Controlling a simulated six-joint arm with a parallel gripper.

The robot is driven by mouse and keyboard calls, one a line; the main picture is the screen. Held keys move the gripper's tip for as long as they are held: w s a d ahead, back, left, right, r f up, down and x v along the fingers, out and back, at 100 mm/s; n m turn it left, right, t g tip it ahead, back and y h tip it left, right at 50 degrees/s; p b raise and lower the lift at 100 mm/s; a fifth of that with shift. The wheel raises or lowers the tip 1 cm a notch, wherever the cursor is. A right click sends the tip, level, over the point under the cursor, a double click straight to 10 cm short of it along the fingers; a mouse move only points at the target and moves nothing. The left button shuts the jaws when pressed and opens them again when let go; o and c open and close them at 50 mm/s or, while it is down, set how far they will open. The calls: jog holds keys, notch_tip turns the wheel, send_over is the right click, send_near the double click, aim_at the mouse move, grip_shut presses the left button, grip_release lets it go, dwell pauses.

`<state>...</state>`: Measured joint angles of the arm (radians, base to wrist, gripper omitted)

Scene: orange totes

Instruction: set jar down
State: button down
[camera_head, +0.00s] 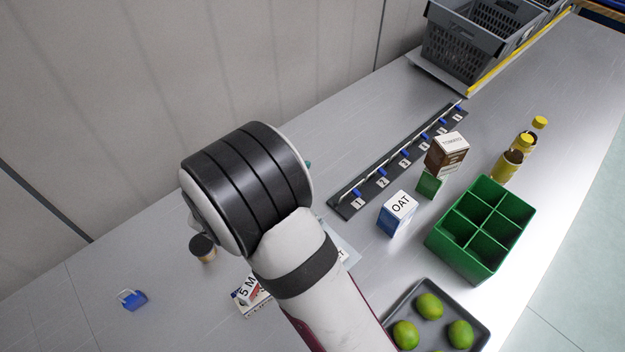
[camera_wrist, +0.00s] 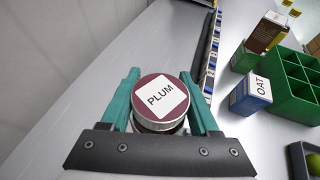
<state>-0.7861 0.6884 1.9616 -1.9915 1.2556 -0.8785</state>
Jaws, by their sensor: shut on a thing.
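The jar (camera_wrist: 144,86) has a dark red lid with a white label reading PLUM and a pale metallic rim. It sits between the teal fingers of my gripper (camera_wrist: 160,92) in the wrist view, with one finger against each side. My gripper is shut on it. The jar's lower part is hidden below the lid, so I cannot tell whether its base touches the table (camera_head: 165,265). In the head view my own arm hides the jar and nearly all of the gripper.
A dark-lidded jar (camera_head: 203,248) and blue padlock (camera_head: 134,300) stand left of my arm. To the right are a numbered rack (camera_head: 370,187), OAT carton (camera_head: 397,215), brown carton (camera_head: 446,155), green divided crate (camera_head: 460,264), lime tray (camera_head: 440,334) and yellow-capped bottles (camera_head: 508,163).

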jog(key=w+d+m+g+h, duration=0.15)
jog(key=w+d, duration=0.25)
jog(key=d, duration=0.5)
jog(key=w+d+m+g+h, duration=0.1)
jog(key=w+d+m+h, duration=0.15)
jog(key=d, duration=0.75)
jog(key=w+a+f, duration=0.1)
jog(key=a+f, duration=0.2)
jog(key=w+a+f, duration=0.2)
jog(key=a+f, duration=0.1)
jog(key=a, duration=0.1)
jog(key=w+a+f, duration=0.2)
jog(key=a+f, duration=0.1)
jog(key=f, duration=0.1)
jog(key=shift+w+a+f, duration=0.1)
jog(key=shift+a, duration=0.2)
jog(key=shift+f, duration=0.1)
jog(key=shift+c, duration=0.6)
grip_release()
jog(key=shift+y, duration=0.3)
